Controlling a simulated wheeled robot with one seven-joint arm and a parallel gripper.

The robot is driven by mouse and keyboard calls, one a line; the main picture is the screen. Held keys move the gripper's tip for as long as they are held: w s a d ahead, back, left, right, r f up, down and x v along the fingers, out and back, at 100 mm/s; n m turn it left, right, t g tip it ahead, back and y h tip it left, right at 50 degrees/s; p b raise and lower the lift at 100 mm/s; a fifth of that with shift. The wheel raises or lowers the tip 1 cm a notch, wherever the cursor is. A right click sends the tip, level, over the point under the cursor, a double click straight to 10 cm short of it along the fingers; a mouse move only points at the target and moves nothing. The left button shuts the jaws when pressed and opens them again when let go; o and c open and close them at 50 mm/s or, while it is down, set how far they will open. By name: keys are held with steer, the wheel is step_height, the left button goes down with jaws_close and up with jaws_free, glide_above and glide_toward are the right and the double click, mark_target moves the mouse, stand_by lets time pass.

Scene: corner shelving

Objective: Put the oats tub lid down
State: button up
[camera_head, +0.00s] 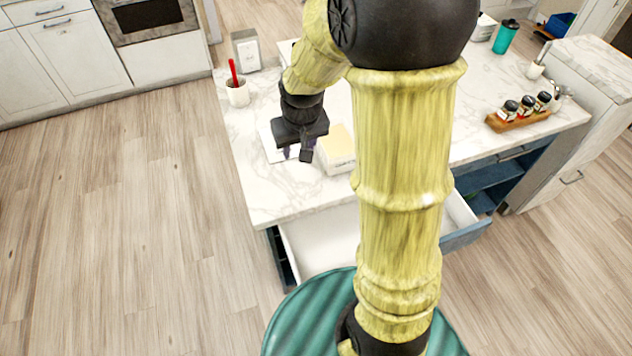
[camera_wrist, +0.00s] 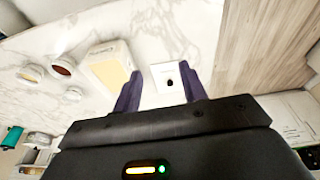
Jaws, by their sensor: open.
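A flat white square piece with a small black knob, which looks like the oats tub lid (camera_wrist: 160,90), lies on the marble counter. In the head view the lid (camera_head: 275,150) shows partly behind my gripper. My gripper (camera_head: 297,155) points down above it. In the wrist view the fingers (camera_wrist: 163,80) are spread, one on each side of the lid, with nothing held between them. The oats tub (camera_head: 338,160), a white box with a beige open top, stands just right of the gripper. In the wrist view the tub (camera_wrist: 95,53) is left of the fingers.
A white cup with a red utensil (camera_head: 238,95) and a napkin holder (camera_head: 246,50) stand farther back. Below the tub, a drawer (camera_head: 318,240) is pulled open. A wooden rack of jars (camera_head: 520,122) is at right. The counter's front-left part is clear.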

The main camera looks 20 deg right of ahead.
steer(key=s, duration=1.2)
steer(key=p+v, duration=0.2)
steer(key=w+p+v, duration=0.1)
steer(key=p+v, duration=0.2)
steer(key=shift+w+r+p, duration=0.15)
steer(key=shift+r+p, duration=0.15)
steer(key=shift+p, duration=0.05)
steer(key=shift+d, duration=0.1)
